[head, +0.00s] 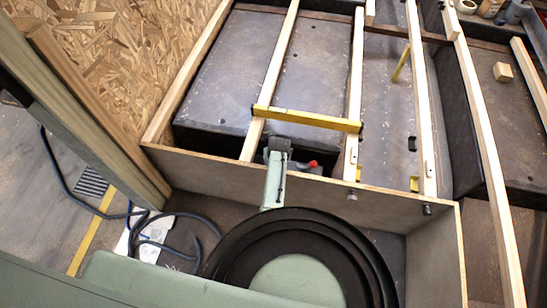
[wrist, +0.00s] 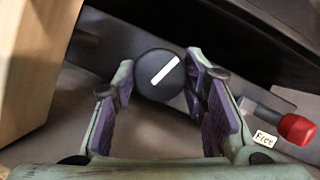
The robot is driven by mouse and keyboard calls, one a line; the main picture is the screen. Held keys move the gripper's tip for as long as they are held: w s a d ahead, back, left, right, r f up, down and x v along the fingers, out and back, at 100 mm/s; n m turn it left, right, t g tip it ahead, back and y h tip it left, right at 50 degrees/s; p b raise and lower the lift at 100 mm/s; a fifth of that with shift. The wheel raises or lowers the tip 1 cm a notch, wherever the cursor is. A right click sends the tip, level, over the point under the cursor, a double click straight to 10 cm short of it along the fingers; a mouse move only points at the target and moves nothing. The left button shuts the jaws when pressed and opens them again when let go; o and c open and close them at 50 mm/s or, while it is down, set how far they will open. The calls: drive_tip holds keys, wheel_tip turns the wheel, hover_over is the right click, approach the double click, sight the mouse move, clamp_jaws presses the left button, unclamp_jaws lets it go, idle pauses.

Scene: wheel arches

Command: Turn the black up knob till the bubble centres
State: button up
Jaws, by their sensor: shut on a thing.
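The round black knob (wrist: 160,74) with a white pointer line shows in the wrist view. Its line slants from lower left to upper right. My gripper (wrist: 158,84) has its purple-padded fingers on either side of the knob, shut on it. In the head view my arm reaches up over the panel edge and hides the knob. A yellow spirit level (head: 306,118) lies across two wooden battens; its bubble is too small to read. A red-tipped lever (wrist: 296,129) with a "Free" label (wrist: 264,139) sits right of my gripper.
A plywood panel (head: 220,169) runs across in front of the battens. A chipboard wall (head: 125,50) stands at the left. A small wooden block (head: 502,72) lies at the right. Dark hose (head: 62,172) lies on the floor at the left.

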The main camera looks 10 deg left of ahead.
drive_tip(key=shift+m+h, duration=0.3)
drive_tip(key=shift+m, duration=0.5)
drive_tip(key=o, duration=1.2)
drive_tip(key=shift+c, duration=0.2)
drive_tip(key=shift+s+a+r, duration=0.1)
drive_tip(key=shift+s+r, duration=0.1)
drive_tip(key=shift+r, duration=0.2)
drive_tip(key=v, duration=1.1)
